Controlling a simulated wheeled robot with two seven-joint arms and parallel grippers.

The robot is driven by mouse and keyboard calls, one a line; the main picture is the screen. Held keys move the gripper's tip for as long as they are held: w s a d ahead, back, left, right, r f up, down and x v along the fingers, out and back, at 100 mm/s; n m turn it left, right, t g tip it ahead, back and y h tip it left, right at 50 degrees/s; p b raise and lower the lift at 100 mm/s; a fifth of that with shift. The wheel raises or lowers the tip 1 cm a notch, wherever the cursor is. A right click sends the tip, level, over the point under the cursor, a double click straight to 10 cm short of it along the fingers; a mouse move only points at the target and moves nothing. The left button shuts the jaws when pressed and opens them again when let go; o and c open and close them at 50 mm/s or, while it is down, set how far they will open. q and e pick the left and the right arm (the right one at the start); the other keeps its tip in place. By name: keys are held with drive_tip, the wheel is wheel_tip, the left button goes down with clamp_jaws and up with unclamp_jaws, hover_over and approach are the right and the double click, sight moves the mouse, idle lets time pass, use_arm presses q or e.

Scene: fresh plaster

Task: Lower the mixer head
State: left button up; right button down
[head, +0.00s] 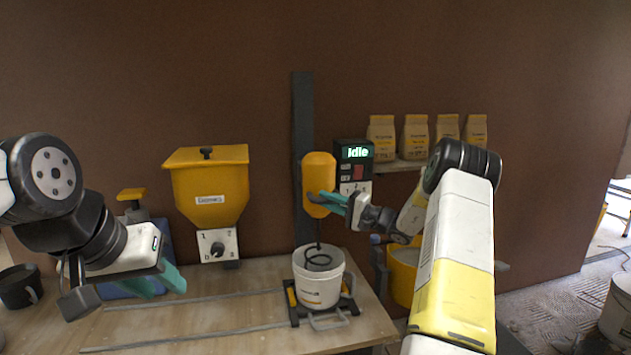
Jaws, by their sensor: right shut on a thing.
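The yellow mixer head (319,172) hangs on a dark vertical column (302,120). Its dark whisk (320,262) reaches down to the mouth of a white bucket (319,288), which stands in a dark holder on the bench. My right gripper (325,201) is shut at the lower part of the mixer head, its teal fingers against it; the exact part held is hidden. My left gripper (160,285) is at the left above the bench with teal fingers apart and nothing between them. A control box (355,165) beside the mixer head reads "idle".
A yellow hopper (207,190) with a dial is on the wall. Paper bags (415,138) stand on a shelf at the right. A yellow bucket (403,272) is right of the bench. A black cup (20,287) is far left. The bench (220,318) has two rails and clear room in front.

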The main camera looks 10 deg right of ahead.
wheel_tip(320, 180, down, 10)
drive_tip(key=shift+r, duration=0.15)
drive_tip(key=shift+s, duration=0.1)
drive_tip(key=c, duration=1.4)
unclamp_jaws()
drive_tip(key=shift+o, duration=0.5)
drive_tip(key=v, duration=0.7)
drive_tip(key=shift+s+d, duration=0.25)
drive_tip(key=shift+d, duration=0.05)
